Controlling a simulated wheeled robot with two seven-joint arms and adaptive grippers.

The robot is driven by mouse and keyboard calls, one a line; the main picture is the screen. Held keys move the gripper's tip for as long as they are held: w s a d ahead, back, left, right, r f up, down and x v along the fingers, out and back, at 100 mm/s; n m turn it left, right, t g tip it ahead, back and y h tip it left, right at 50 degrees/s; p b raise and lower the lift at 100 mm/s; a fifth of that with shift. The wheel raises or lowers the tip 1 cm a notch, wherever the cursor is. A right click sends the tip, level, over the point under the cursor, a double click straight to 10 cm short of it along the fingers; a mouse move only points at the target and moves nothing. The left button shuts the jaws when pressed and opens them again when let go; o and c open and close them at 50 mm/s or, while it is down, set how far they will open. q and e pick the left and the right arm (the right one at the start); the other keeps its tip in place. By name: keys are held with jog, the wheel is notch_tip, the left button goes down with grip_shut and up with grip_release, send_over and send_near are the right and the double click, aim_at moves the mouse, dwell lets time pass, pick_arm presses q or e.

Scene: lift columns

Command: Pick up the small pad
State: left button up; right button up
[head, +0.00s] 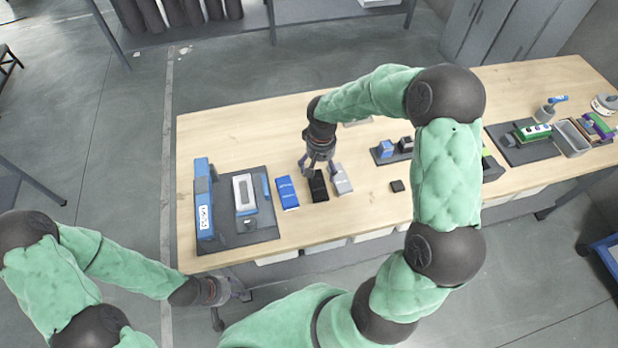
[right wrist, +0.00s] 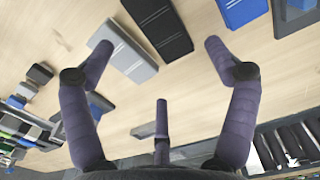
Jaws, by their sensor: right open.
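Three flat boxes lie in a row on the wooden table (head: 360,209): a blue one (head: 287,192), a black one (head: 319,186) and a grey one (head: 342,180). A small dark block (head: 397,186) lies apart to their right. I cannot tell which of these is the small pad. My right gripper (head: 318,170) is open and empty above the black and grey boxes. In the right wrist view its fingers (right wrist: 158,65) spread below the black box (right wrist: 158,26) and beside the grey box (right wrist: 128,56), with bare wood between them. My left gripper (head: 235,298) is open and empty off the table's front left corner.
A small tray (head: 380,158) with blocks stands behind the dark block. More tools and a grey bin (head: 573,138) fill the right end.

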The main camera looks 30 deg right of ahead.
aim_at(321, 183)
jog(key=shift+s+d+f, duration=0.1)
jog(key=shift+s+f, duration=0.05)
jog(key=f, duration=0.5)
jog(key=f+b, duration=0.1)
jog(key=f, duration=0.4)
jog(key=shift+s+d+f, duration=0.1)
jog(key=shift+d, duration=0.1)
jog(key=c, duration=1)
